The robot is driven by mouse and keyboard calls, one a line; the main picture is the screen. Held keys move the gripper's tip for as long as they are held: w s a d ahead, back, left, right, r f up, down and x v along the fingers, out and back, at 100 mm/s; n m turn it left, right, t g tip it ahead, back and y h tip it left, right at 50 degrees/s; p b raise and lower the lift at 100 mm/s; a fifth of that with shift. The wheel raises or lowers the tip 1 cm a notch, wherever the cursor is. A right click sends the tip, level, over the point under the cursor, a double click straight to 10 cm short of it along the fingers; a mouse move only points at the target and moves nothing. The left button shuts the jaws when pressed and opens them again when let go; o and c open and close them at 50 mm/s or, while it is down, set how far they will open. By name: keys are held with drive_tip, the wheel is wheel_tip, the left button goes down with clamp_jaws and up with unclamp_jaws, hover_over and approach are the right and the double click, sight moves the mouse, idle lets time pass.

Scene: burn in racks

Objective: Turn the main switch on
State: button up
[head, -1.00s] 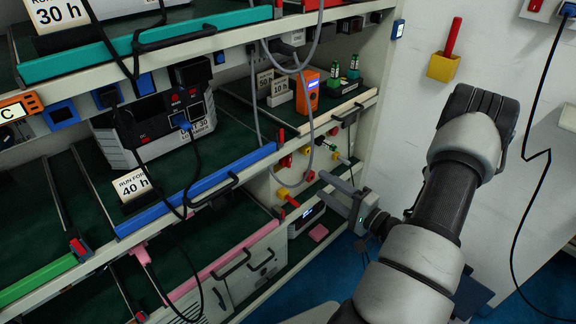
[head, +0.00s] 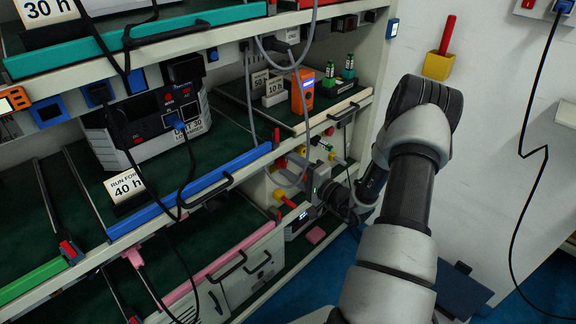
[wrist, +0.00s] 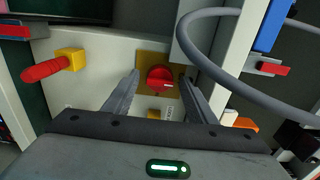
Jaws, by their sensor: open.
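A red rotary knob (wrist: 160,78) on a yellow square plate shows in the wrist view, on a pale panel; it looks like the main switch. My gripper (wrist: 160,84) is open, with one finger on each side of the knob. I cannot tell whether the fingers touch it or how near they are in depth. In the head view my gripper (head: 318,178) is at the panel at the right end of the lower shelf bay, and the knob cannot be made out behind it. The knob's marking is too small to read.
A red handle on a yellow block (wrist: 58,66) sticks out left of the knob. A grey cable (wrist: 215,75) loops in front of the panel at the right. The rack upright (head: 378,85) stands close to my arm. Open floor (head: 330,265) lies below.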

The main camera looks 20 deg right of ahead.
drive_tip(key=c, duration=1.1)
drive_tip(key=m, duration=0.4)
drive_tip(key=shift+p, duration=0.3)
drive_tip(key=m+p, duration=0.1)
drive_tip(key=m, duration=0.2)
drive_tip(key=shift+m, duration=0.3)
drive_tip(key=m+p, duration=0.1)
drive_tip(key=m, duration=0.3)
drive_tip(key=shift+p, duration=0.3)
drive_tip(key=shift+m+p, duration=0.5)
drive_tip(key=shift+m, duration=1.1)
